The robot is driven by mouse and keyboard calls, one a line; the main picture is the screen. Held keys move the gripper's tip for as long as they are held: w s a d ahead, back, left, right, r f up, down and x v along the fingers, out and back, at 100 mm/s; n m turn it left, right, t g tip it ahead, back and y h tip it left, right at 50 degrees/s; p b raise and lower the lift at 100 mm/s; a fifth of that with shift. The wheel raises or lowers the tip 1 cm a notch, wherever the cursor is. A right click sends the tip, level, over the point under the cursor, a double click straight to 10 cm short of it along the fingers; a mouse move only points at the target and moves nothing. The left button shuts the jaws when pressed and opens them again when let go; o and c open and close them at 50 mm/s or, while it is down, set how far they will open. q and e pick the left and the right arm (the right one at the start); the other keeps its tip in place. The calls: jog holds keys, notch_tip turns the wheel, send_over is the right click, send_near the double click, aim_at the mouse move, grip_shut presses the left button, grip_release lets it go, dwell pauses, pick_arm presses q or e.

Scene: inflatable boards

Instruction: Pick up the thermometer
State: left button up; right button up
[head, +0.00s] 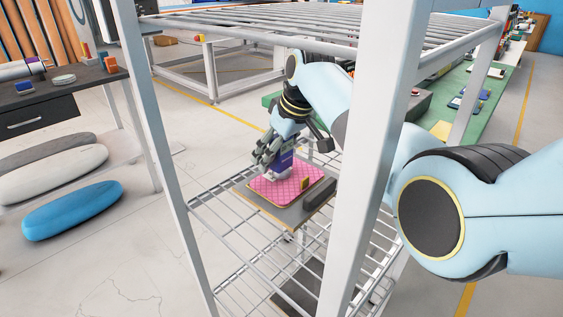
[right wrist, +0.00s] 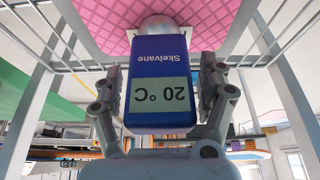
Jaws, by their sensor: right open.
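The thermometer (right wrist: 160,62) is a dark blue block with the name Skelvane and a pale display reading 20 °C, seen upside down in the right wrist view. In the head view the thermometer (head: 284,163) is mostly behind my fingers, over the pink quilted mat (head: 275,190). My right gripper (head: 278,154) reaches down onto it. In the right wrist view my right gripper (right wrist: 160,75) is open, with one finger on each side of the thermometer and a narrow gap visible at least on the right. My left gripper is not in view.
The mat lies on a grey board (head: 290,218) on a wire shelf (head: 235,265). Pale rack posts (head: 375,150) and an upper wire shelf (head: 330,25) frame my right arm.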

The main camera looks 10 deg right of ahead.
grip_shut()
dwell(0.5)
jog(key=shift+r, duration=0.1)
